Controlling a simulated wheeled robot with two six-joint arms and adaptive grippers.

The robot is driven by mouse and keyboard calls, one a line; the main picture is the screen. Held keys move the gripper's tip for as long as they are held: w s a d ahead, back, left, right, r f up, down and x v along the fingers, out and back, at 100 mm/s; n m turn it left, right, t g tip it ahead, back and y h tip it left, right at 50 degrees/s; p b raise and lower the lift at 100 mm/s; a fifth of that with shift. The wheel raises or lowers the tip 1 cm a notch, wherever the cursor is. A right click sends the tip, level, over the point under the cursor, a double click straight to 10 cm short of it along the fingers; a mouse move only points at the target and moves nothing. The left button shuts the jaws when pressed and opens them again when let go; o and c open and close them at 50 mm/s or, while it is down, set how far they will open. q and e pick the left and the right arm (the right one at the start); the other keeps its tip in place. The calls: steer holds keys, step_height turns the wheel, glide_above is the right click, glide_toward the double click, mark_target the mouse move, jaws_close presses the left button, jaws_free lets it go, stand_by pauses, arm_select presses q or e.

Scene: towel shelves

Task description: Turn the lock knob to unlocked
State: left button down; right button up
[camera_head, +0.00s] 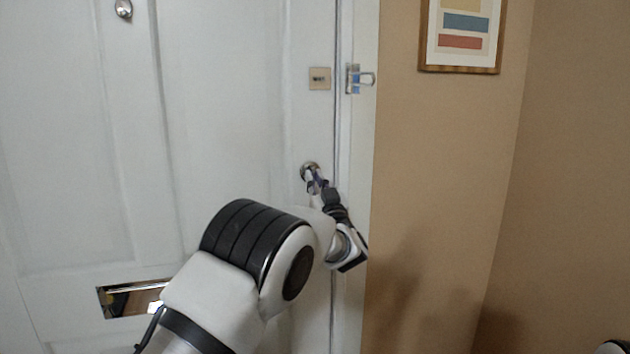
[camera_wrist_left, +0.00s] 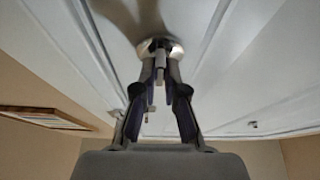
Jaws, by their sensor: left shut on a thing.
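The lock knob (camera_head: 309,170) is a small round metal piece on the white door (camera_head: 235,110), near its right edge. My left gripper (camera_head: 314,183) reaches up to it from below right and is shut on the knob's grip. In the left wrist view the knob's round base (camera_wrist_left: 174,49) shows beyond the fingers, and the fingertips of my left gripper (camera_wrist_left: 160,72) close around the narrow grip piece. The fingers hide part of the knob, and its exact turn angle is hard to tell. My right gripper is not in view.
A square plate (camera_head: 319,78) and a metal latch (camera_head: 355,79) sit above the knob. A mail slot (camera_head: 130,300) is low on the door, and a peephole (camera_head: 124,9) is at the top. A framed picture (camera_head: 460,69) hangs on the tan wall at right.

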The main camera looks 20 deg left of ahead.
arm_select(q)
steer(key=shift+r, duration=0.15)
steer(key=c, duration=1.2)
jaws_free()
steer(key=shift+c, duration=0.2)
